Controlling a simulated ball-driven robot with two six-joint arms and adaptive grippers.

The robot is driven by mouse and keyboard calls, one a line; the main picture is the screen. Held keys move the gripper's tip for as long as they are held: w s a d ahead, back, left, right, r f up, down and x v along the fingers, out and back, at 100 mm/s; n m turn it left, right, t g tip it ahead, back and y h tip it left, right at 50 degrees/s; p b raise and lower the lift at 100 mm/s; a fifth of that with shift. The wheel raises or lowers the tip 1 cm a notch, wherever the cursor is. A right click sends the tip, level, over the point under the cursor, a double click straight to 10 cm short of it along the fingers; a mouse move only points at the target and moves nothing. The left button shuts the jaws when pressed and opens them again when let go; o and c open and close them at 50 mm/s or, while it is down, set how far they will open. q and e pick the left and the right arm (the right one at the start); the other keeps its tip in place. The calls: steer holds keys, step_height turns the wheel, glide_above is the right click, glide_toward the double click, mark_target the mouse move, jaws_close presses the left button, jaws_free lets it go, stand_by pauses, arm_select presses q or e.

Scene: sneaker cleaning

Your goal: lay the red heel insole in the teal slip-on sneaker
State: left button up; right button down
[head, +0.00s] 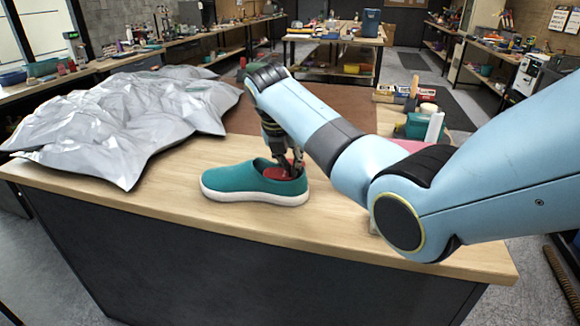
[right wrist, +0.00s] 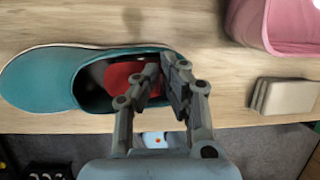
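The teal slip-on sneaker (head: 238,183) stands upright on the wooden bench, toe to the left; it also shows in the right wrist view (right wrist: 38,80). The red heel insole (head: 284,173) is at the sneaker's opening, toward the heel end, and its broad face shows in the right wrist view (right wrist: 122,74). My right gripper (head: 285,165) reaches down into the opening from above. In the right wrist view its fingertips (right wrist: 162,70) are close together at the insole's right end and appear shut on it. The fingers hide part of the insole and heel. My left gripper is out of view.
A crumpled silver sheet (head: 120,115) covers the bench's left part. A pink container (right wrist: 248,22) and a small beige block (right wrist: 285,96) lie right of the sneaker. A green box (head: 415,127) stands at the back right. Bare wood (head: 150,195) is free left of the sneaker.

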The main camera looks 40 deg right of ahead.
mark_target(289, 175)
steer(key=shift+f, duration=0.5)
steer(key=shift+s+f, duration=0.1)
steer(key=shift+s, duration=0.05)
steer(key=shift+f, duration=0.1)
steer(key=shift+s+a+f, duration=0.1)
steer(key=shift+s+f, duration=0.2)
steer(key=shift+f, duration=0.35)
steer(key=c, duration=1.8)
jaws_free()
steer(key=shift+w+a+f, duration=0.1)
steer(key=shift+w+f, duration=0.05)
steer(key=shift+o, duration=0.2)
steer(key=shift+w, duration=0.15)
steer(key=shift+r, duration=0.2)
